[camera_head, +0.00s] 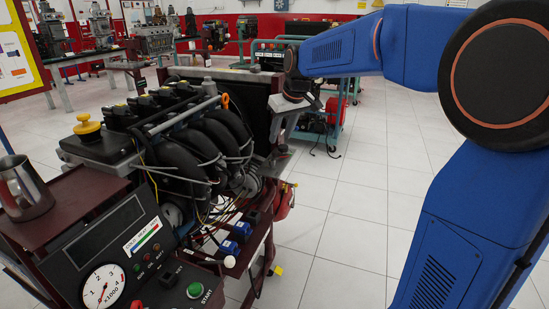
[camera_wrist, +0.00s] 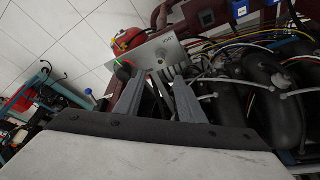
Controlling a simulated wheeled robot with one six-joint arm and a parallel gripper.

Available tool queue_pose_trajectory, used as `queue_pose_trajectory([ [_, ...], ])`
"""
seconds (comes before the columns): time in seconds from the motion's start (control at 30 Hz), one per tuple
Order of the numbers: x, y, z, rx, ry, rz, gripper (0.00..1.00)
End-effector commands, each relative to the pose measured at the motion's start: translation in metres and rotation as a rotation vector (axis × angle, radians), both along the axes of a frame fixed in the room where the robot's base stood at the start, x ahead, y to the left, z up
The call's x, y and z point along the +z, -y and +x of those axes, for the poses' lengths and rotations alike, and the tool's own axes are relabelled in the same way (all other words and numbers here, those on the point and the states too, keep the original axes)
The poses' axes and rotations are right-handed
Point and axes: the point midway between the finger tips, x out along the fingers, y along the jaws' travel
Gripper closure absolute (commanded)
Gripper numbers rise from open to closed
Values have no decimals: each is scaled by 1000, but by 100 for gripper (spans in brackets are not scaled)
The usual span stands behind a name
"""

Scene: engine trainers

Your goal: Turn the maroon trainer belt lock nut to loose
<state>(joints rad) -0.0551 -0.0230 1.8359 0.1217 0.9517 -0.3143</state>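The maroon trainer (camera_head: 255,232) carries a black engine and fills the left half of the head view. In the wrist view a grey plate (camera_wrist: 190,48) with small lettering and a coloured arc sits on it, just beyond my fingertips. A small roundish piece (camera_wrist: 160,62) shows on the plate near the tips; I cannot tell whether it is the belt lock nut. My gripper (camera_wrist: 158,78) has its two grey fingers apart, pointing at the plate, with dark parts showing between them. I cannot tell if they touch anything. In the head view my gripper (camera_head: 277,138) is at the engine's far right side.
Black engine hoses (camera_wrist: 270,95) and loose wires lie close to the right of the fingers in the wrist view. A red object (camera_wrist: 127,40) is beyond the plate. A green trolley (camera_head: 333,118) stands behind my gripper. White tiled floor right of the trainer is clear.

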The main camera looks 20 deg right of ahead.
Motion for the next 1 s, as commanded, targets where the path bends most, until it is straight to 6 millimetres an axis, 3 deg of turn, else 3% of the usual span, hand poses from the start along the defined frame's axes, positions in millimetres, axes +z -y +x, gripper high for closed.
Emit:
queue_pose_trajectory([
  [0.6,-96,-13,37,0,-2,0,64],
  [1.0,-113,-15,44,-1,0,0,64],
])
